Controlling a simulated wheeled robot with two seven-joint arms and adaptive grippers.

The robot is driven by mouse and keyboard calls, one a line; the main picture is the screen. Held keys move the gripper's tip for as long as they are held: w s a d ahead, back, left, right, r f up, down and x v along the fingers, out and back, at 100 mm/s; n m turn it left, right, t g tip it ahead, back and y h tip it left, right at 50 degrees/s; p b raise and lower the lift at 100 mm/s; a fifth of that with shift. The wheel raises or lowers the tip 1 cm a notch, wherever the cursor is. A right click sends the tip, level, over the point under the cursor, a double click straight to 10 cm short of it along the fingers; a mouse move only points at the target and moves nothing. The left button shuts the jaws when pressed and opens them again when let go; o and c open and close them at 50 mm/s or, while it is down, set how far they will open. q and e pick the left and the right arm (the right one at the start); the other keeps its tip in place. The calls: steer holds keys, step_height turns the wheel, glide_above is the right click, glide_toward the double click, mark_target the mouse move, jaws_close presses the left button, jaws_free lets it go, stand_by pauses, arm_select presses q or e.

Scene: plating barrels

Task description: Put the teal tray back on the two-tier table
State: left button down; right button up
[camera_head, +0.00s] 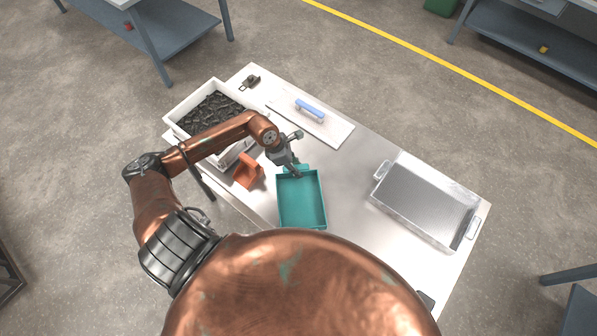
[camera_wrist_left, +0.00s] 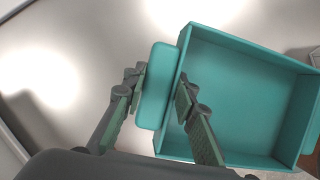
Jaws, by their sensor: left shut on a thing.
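The teal tray (camera_head: 302,203) is an empty, shallow rectangular box at the near middle of the steel-topped table (camera_head: 368,160). I cannot tell whether it rests on the top or hangs just above it. My left gripper (camera_head: 293,170) is at the tray's far end, shut on its handle. In the left wrist view, the two fingers (camera_wrist_left: 158,86) lie on either side of the rounded teal handle, with the empty tray (camera_wrist_left: 245,92) to the right. My right gripper is not in view.
A white bin (camera_head: 176,118) of dark parts stands left, with an orange scoop (camera_head: 248,171) beside the tray. A blue-handled tool (camera_head: 310,110) lies on a pale board (camera_head: 338,133) behind. A metal tray (camera_head: 420,205) is at right. Bare steel lies between it and the teal tray.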

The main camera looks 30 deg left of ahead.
arm_select(q)
steer(key=shift+w+d+f, duration=0.25)
steer(key=shift+w+f, duration=0.1)
steer(key=shift+f, duration=0.1)
step_height(320, 180, down, 3)
steer(key=shift+f, duration=0.1)
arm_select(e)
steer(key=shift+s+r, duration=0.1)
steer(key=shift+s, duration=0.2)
arm_select(q)
steer(key=shift+f, duration=0.2)
steer(key=c, duration=1.6)
jaws_free()
steer(key=shift+r, duration=0.1)
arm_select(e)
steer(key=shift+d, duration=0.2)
arm_select(q)
steer(key=shift+r, duration=0.1)
steer(key=shift+a+r, duration=0.15)
steer(key=shift+r, duration=0.15)
steer(key=v, duration=1.1)
steer(key=shift+s+r, duration=0.1)
steer(key=shift+r, duration=0.05)
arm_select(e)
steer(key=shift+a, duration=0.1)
